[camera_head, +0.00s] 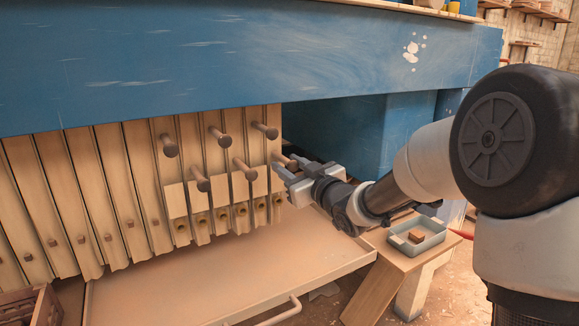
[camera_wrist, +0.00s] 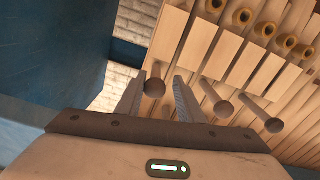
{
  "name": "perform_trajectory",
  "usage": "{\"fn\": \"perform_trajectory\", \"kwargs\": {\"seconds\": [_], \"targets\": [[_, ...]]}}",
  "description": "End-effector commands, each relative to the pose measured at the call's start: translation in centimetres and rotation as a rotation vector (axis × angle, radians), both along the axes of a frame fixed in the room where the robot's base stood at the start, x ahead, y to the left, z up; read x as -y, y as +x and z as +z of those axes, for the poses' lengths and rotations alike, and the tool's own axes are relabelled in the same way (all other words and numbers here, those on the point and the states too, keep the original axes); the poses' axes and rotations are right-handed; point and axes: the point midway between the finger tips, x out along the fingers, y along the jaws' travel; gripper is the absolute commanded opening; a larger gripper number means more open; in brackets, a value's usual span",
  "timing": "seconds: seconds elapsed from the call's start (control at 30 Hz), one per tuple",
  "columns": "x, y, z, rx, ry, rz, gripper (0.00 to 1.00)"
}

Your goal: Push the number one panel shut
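A row of upright tan wooden panels hangs under a blue beam. No number is readable, so I cannot tell for certain which is number one. The rightmost panel (camera_head: 275,149) is closest to my gripper (camera_head: 287,168). A round wooden handle peg (camera_wrist: 154,86) stands out from the panels and shows between my fingers in the wrist view. My gripper (camera_wrist: 157,94) is open, with one finger on each side of this peg. A gap seems to remain between the peg and each finger. In the head view the fingers partly hide the peg.
Other pegs (camera_head: 245,170) stick out close to the left of my gripper. The blue beam (camera_head: 200,60) runs above. A tan tray (camera_head: 220,285) lies below. A small table at right holds a grey bin (camera_head: 417,238).

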Motion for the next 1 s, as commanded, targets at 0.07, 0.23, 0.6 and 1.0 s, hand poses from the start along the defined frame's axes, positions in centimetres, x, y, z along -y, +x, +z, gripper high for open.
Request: {"fn": "perform_trajectory", "kwargs": {"seconds": [0.07, 0.23, 0.6, 1.0], "targets": [[0.0, -0.1, 0.1, 0.002, 0.000, 0.001, 0.33], [1.0, -1.2, 0.2, 0.000, -0.001, -0.002, 0.33], [5.8, -8.4, 0.2, -0.001, -0.002, -0.003, 0.33], [9.5, -13.9, 0.1, 0.000, -0.001, -0.001, 0.33]]}}
